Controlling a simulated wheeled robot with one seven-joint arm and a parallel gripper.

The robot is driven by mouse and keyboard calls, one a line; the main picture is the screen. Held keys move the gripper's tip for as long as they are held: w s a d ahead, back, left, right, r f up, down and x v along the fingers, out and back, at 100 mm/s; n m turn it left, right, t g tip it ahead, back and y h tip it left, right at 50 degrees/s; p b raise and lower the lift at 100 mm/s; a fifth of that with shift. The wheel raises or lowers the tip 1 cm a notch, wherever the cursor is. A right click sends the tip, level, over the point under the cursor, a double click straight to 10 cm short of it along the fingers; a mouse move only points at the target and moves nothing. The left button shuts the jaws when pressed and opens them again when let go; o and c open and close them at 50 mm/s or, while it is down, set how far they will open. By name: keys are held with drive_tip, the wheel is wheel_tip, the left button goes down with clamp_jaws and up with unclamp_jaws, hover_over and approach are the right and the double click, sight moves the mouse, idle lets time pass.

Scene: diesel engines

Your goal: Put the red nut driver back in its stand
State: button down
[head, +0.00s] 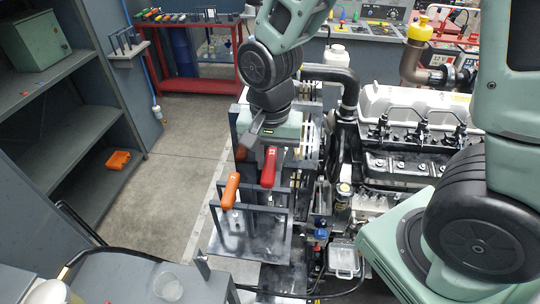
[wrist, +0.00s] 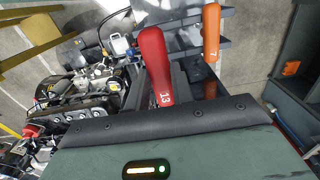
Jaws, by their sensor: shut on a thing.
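The red nut driver (head: 269,167), its handle marked 13, stands nearly upright and slightly tilted at the rack. Its handle also shows in the wrist view (wrist: 154,58). My gripper (head: 262,150) is shut on it from behind; the fingers are mostly hidden. The grey stand (head: 262,248) is a plate with upright bar frames, below the handle. An orange driver (head: 230,190) sits in the stand to the left of the red one; it shows at the right in the wrist view (wrist: 211,32). I cannot tell whether the red driver's shaft is in a slot.
A diesel engine (head: 395,105) with hoses fills the right. A grey shelf unit (head: 75,120) with an orange item (head: 118,160) stands left. A red bench (head: 195,88) is at the back. A clear cup (head: 168,286) sits at the front left. Floor is free between shelf and stand.

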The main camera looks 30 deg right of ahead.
sight(270, 197)
drive_tip(key=shift+f+b, duration=2.9)
drive_tip(key=shift+f, duration=1.25)
drive_tip(key=shift+f+b, duration=0.4)
drive_tip(key=shift+f, duration=0.15)
drive_tip(key=c, duration=0.8)
unclamp_jaws()
drive_tip(key=shift+o, duration=0.2)
drive_tip(key=shift+r, duration=0.2)
drive_tip(key=shift+r+p, duration=1.55)
drive_tip(key=shift+p, duration=0.15)
drive_tip(key=shift+r, duration=0.1)
